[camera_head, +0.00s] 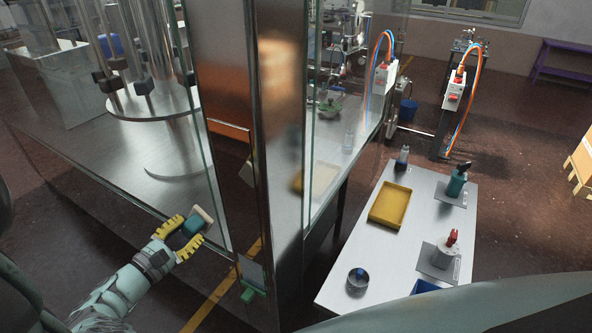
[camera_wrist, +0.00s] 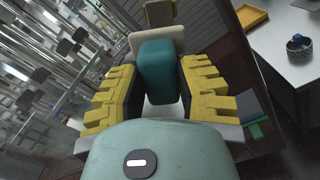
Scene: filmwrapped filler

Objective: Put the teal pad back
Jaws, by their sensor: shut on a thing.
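The teal pad (camera_head: 192,225) is a rounded block with a cream plate (camera_head: 204,214) at its far side. My gripper (camera_head: 190,236) has yellow ribbed fingers and is shut on the pad, one finger on each side. The pad is held beside the lower part of the glass panel; I cannot tell whether the cream plate touches the glass. In the wrist view, the teal pad (camera_wrist: 157,72) stands between the fingers, with the cream plate (camera_wrist: 147,42) beyond it. A green bracket (camera_head: 252,293) is low on the metal post, to the right of my gripper.
A glass-walled machine (camera_head: 130,165) and its metal post (camera_head: 232,150) stand close to my gripper. Dark floor lies between.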

